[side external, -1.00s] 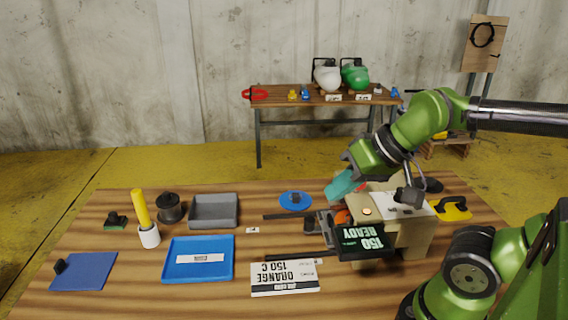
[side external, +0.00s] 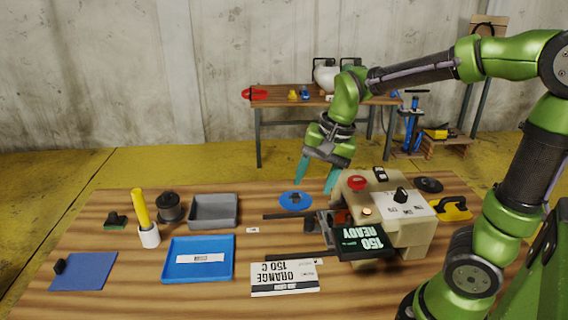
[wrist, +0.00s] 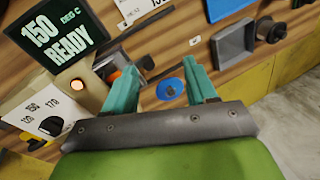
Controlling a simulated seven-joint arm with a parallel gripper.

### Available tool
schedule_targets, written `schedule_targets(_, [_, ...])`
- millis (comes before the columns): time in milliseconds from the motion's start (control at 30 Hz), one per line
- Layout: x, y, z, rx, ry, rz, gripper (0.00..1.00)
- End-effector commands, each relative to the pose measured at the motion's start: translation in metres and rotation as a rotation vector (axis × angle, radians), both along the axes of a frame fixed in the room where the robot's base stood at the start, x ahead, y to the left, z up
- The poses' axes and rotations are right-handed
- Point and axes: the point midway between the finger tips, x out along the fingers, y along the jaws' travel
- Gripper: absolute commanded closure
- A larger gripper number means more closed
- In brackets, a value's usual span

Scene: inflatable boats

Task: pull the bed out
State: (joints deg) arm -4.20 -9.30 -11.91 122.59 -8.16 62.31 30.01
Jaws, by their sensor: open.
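The beige machine (side external: 415,238) stands at the right of the table, with a display reading "150 READY" (side external: 362,242), a dial (side external: 400,194) and a red button (side external: 357,182). The bed appears to be the grey metal part (side external: 326,226) projecting from its left side, beside a dark rail; an orange-red part shows within the opening. My gripper (side external: 316,180) is open and empty, its teal fingers pointing down above the table, behind and above the bed.
A blue disc (side external: 295,201) with a dark knob lies below my gripper. A card "ORANGE 150 C" (side external: 284,279), a blue tray (side external: 232,262) and a grey tray (side external: 236,211) lie left of the machine. A yellow-handled tool (side external: 453,208) lies at right.

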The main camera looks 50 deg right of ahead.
Motion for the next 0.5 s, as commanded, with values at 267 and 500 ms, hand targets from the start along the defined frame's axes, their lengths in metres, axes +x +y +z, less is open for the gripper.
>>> schedule_targets(267, [0.048, -0.055, -0.024, 0.021, 0.268, -0.876, 0.43])
schedule_targets(500, [0.051, -0.064, -0.012, 0.056, 0.294, -1.272, 0.43])
